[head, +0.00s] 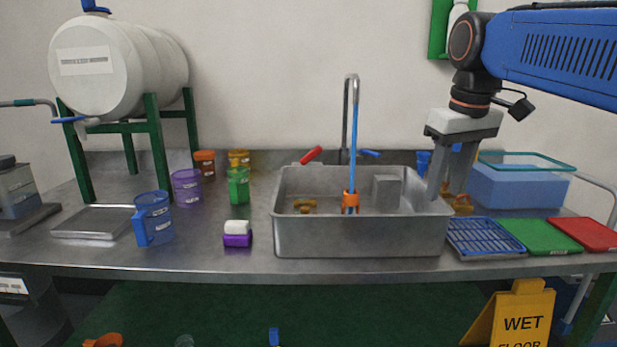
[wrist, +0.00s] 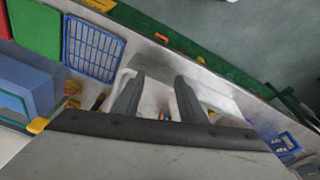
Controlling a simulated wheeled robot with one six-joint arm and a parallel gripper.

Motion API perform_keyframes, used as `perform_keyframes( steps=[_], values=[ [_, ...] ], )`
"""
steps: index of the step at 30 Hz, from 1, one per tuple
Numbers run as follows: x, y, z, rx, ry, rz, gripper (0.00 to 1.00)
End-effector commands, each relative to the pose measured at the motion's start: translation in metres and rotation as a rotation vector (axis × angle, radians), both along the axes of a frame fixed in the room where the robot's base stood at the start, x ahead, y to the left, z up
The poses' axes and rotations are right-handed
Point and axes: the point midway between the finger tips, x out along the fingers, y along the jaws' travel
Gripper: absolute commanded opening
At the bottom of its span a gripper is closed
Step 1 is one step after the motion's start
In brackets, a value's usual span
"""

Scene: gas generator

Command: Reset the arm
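My arm comes in from the upper right in the head view, with my gripper (head: 447,188) pointing down over the right end of the steel sink (head: 360,238). Its two grey fingers are apart. In the wrist view, my gripper (wrist: 159,78) shows a clear gap between the fingertips, with nothing held. The sink (wrist: 216,92) lies beyond and below the fingers there. Whether the fingertips are above or just behind the sink's right rim, I cannot tell.
A blue rack (head: 485,238), green board (head: 540,236) and red board (head: 585,234) lie right of the sink. A blue bin (head: 515,187) stands behind them. A tap (head: 353,120) rises over the sink. Several cups, including a blue jug (head: 153,218), stand left.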

Motion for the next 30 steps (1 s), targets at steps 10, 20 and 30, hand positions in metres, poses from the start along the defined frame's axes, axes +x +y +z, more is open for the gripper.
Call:
perform_keyframes(
  steps=[10,20,30],
  values=[
    [-0.084,-0.015,-0.111,0.034,-0.100,-0.145,0.38],
    [-0.154,-0.023,-0.224,0.070,-0.186,-0.269,0.38],
    [-0.175,-0.025,-0.264,0.085,-0.216,-0.311,0.38]
  ],
)
